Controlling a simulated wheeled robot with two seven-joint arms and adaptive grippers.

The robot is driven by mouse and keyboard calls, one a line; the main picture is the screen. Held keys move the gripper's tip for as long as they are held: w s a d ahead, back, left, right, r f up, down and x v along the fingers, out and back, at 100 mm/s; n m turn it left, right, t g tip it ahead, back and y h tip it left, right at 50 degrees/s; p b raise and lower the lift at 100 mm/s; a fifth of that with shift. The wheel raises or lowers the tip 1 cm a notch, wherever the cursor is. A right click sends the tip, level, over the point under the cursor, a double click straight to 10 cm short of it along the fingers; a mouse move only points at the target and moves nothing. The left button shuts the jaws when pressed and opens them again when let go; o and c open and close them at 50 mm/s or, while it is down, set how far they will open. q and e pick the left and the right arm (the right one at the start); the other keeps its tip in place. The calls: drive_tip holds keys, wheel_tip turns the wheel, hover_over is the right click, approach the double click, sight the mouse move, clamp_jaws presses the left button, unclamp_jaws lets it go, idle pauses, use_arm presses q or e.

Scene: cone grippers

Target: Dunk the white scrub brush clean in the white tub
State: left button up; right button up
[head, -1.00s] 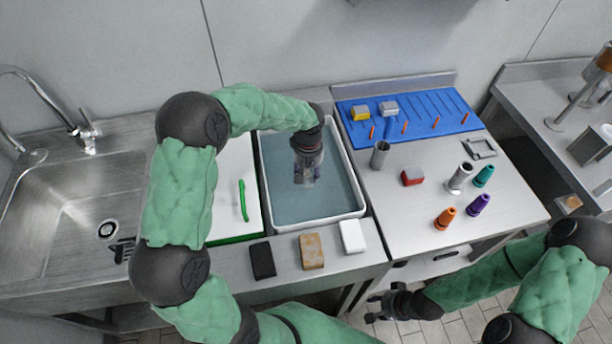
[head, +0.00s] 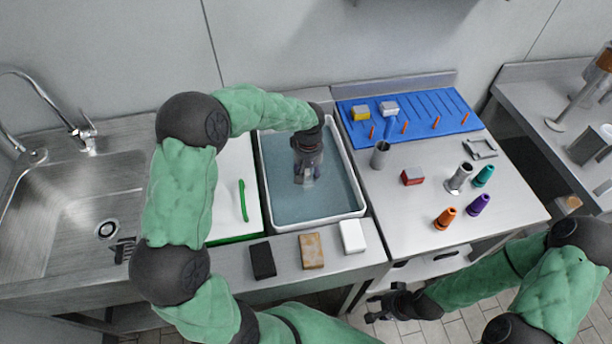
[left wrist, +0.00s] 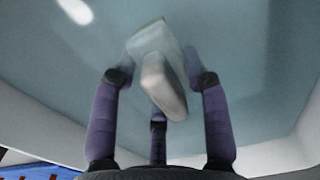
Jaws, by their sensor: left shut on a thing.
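The white tub (head: 355,210) holds blue-grey water and stands in the middle of the counter. My left gripper (head: 306,183) points down into the tub, its fingertips low at the water. In the left wrist view it (left wrist: 160,80) is shut on a pale block-shaped thing, the white scrub brush (left wrist: 163,88). The lower part of the brush looks blurred, as if under water. In the head view my fingers hide most of the brush. My right gripper (head: 374,308) is empty, with its fingers apart, in front of the counter's edge.
Black (head: 262,260), tan (head: 312,251) and white (head: 352,236) blocks lie in front of the tub. A white board with a green strip (head: 243,201) is left of it.

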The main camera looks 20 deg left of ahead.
idle(0.6)
use_arm(q)
wheel_tip(320, 180, up, 13)
drive_tip(key=p, duration=0.9)
drive_tip(key=shift+r, duration=0.15)
idle(0.5)
idle(0.9)
drive_tip(key=shift+r+p, duration=1.55)
drive_tip(key=shift+r, duration=0.45)
